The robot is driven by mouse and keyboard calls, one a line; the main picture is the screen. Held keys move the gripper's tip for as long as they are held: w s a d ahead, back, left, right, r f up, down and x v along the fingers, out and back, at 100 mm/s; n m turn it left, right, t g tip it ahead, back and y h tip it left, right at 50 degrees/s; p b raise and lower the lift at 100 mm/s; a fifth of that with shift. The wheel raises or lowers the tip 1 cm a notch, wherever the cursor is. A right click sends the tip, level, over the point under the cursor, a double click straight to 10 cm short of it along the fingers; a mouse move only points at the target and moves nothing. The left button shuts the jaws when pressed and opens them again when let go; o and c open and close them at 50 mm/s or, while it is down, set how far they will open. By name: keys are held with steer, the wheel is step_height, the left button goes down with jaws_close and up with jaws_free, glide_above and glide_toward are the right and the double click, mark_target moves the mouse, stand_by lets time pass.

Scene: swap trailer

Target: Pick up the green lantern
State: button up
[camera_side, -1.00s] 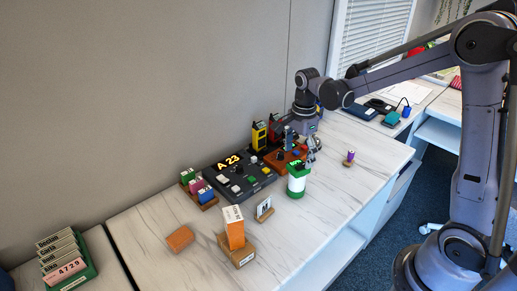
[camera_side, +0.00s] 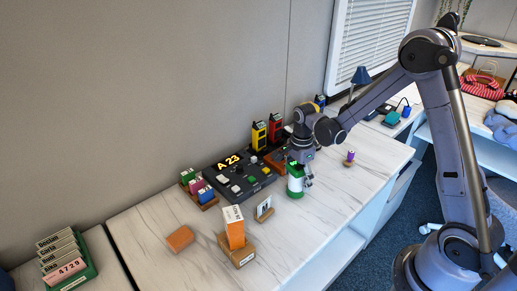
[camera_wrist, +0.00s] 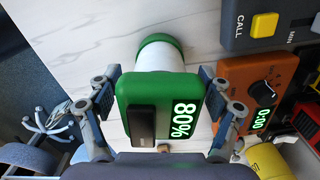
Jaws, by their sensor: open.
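The green lantern (camera_side: 295,184) stands upright on the white marbled counter in the side view, with a green top, white middle and green base. In the wrist view its green top (camera_wrist: 160,96) faces me, with a dark handle or bar and a lit "80%" display. My gripper (camera_side: 302,172) is at the lantern's top. In the wrist view my gripper (camera_wrist: 160,88) is open, with one finger on each side of the green top. The fingers are close to its sides; I cannot tell whether they touch it.
A black console (camera_side: 239,178) with an "A 23" display stands behind the lantern. An orange timer (camera_wrist: 255,85) is close beside the right finger in the wrist view. A small card stand (camera_side: 264,209) and an orange box (camera_side: 234,229) stand in front. The counter's front edge is nearby.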

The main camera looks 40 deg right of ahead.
steer(key=shift+f, duration=0.6)
steer(key=c, duration=1.5)
steer(key=shift+o, duration=0.2)
